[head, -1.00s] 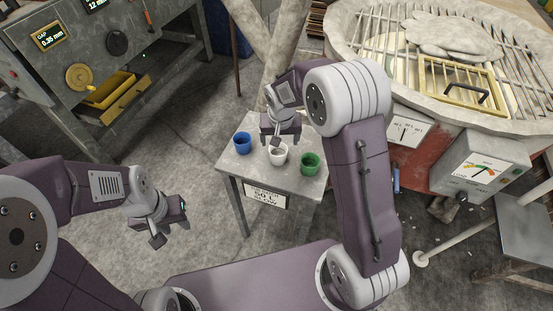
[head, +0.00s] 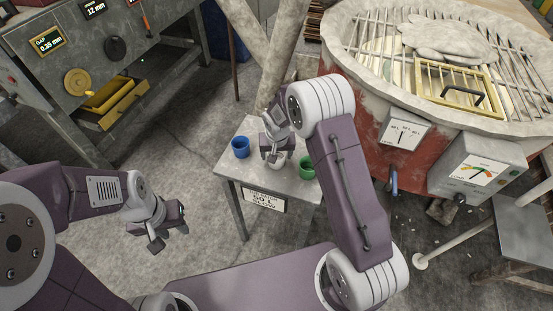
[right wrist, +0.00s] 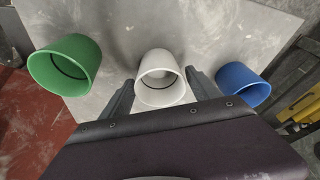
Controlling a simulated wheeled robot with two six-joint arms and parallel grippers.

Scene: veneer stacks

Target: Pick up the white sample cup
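The white sample cup (head: 277,165) stands on a small grey table (head: 247,183), between a blue cup (head: 240,147) and a green cup (head: 307,168). My right gripper (head: 277,155) is over the white cup and hides most of it in the head view. In the right wrist view the white cup (right wrist: 160,80) sits between the two spread fingers, its open rim facing the camera. I cannot tell whether either finger touches it. The green cup (right wrist: 66,66) is left there and the blue cup (right wrist: 242,84) right. My left gripper (head: 170,236) is open and empty, away from the table.
A round vat (head: 345,60) with a grate stands right of the table, with a grey gauge box (head: 478,165) in front. A grey machine (head: 60,75) with a yellow drawer (head: 112,100) is at the left. Floor between is clear.

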